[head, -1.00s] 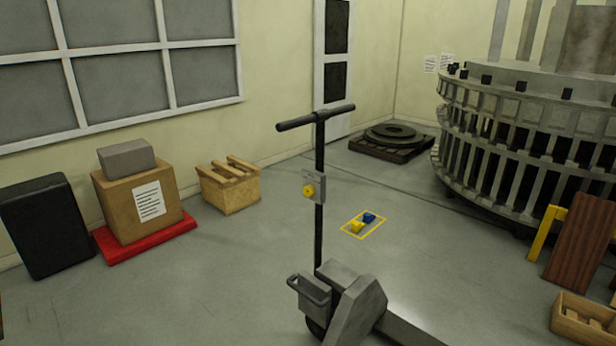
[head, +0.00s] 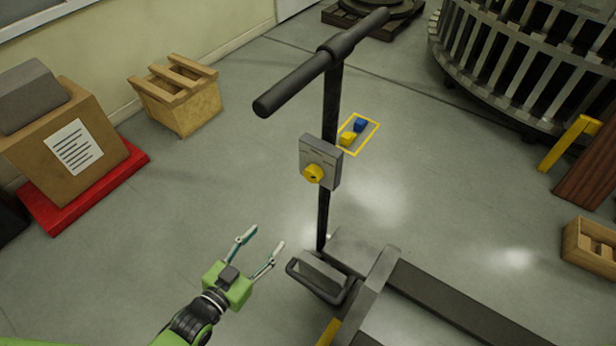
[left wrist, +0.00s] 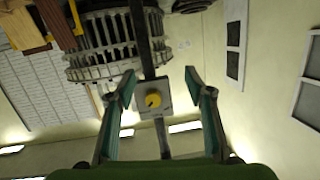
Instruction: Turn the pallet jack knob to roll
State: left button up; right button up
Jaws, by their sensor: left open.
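The yellow knob (head: 313,173) sits on a grey control plate (head: 331,152) with small markings too small to read. The plate is fixed to the black upright post (head: 324,215) of the pallet jack (head: 372,290), below its T-shaped handle (head: 322,62). My left gripper (head: 264,238) is open and empty, below and left of the knob, apart from it. In the left wrist view, the knob (left wrist: 153,100) and its plate appear between the two open fingers (left wrist: 158,88), farther off. My right gripper is not in view.
At the left, a cardboard box (head: 100,170) with a grey block stands on a red base (head: 125,165). A wooden crate (head: 185,105) is behind. Blue and yellow blocks (head: 354,132) lie in a yellow floor outline. Floor left of the post is clear.

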aim_at(310, 178)
pick_arm(q)
jog(key=d+r+m+t+h, duration=0.15)
jog(key=d+r, duration=0.25)
jog(key=r, duration=0.7)
jog(key=shift+n+h, duration=0.25)
jog(key=shift+h, duration=0.2)
jog(key=x, duration=0.4)
jog(key=p+x, duration=0.1)
jog(key=x, duration=0.4)
jog(key=f+x, duration=0.1)
jog(key=x, duration=0.3)
jog(key=shift+w+p, duration=0.35)
jog(key=shift+w, duration=0.15)
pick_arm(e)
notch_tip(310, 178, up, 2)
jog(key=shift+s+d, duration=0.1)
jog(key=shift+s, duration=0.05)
pick_arm(q)
jog(key=c, duration=1.1)
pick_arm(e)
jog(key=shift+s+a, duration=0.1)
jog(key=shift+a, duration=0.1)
